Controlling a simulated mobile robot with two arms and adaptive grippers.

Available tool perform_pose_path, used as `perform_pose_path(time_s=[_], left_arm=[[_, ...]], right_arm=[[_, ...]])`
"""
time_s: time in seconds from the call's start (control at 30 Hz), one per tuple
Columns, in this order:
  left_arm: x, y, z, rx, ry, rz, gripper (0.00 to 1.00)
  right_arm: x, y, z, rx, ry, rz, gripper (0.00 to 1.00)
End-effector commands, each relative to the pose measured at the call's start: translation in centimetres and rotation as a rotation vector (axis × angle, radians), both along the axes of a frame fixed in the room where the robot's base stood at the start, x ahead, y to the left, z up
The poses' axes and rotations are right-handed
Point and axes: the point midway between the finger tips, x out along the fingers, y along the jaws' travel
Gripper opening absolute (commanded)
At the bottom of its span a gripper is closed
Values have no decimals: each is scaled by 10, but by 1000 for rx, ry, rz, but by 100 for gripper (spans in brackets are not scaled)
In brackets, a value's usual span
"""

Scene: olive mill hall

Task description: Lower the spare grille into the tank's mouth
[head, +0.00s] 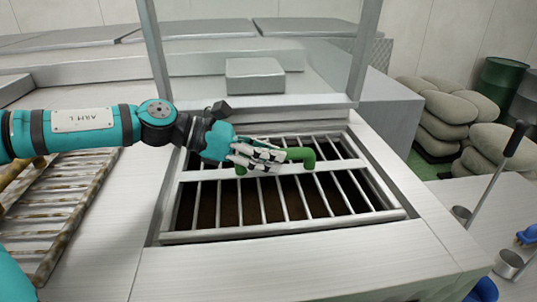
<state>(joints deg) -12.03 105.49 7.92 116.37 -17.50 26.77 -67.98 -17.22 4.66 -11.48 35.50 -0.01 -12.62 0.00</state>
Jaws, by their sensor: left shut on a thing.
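The spare grille (292,218) is a clean metal frame with parallel bars and a green handle (307,158) at its middle bar. It lies roughly level across the tank's mouth (158,222), with dark brown contents showing between the bars. I cannot tell whether it rests on the rim or hangs just above it. My left gripper (259,158), with checkered fingers, reaches in from the left and is shut on the green handle, hiding part of it. My right gripper is not in view.
A dirty, brown-stained grille (62,205) lies on the left. A clear panel in metal posts (155,50) stands behind the mouth, with a metal block (255,75) beyond. Stacked sacks (445,115) and a green drum (500,85) stand at right. Metal cups (508,264) sit at lower right.

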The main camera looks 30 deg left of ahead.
Motion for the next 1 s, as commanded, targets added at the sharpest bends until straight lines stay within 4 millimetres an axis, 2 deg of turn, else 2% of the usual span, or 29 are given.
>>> perform_pose_path(time_s=[0.23,0.27,0.47,0.7,1.0], left_arm=[[1,0,4,-1,-7,1,0],[1,0,4,-1,-7,1,27],[0,0,2,-1,-4,0,51],[-1,0,-2,2,4,-1,51],[-6,9,6,1,-6,1,51]], right_arm=[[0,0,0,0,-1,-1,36],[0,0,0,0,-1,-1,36],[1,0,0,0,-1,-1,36],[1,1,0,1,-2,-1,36],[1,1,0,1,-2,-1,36]])
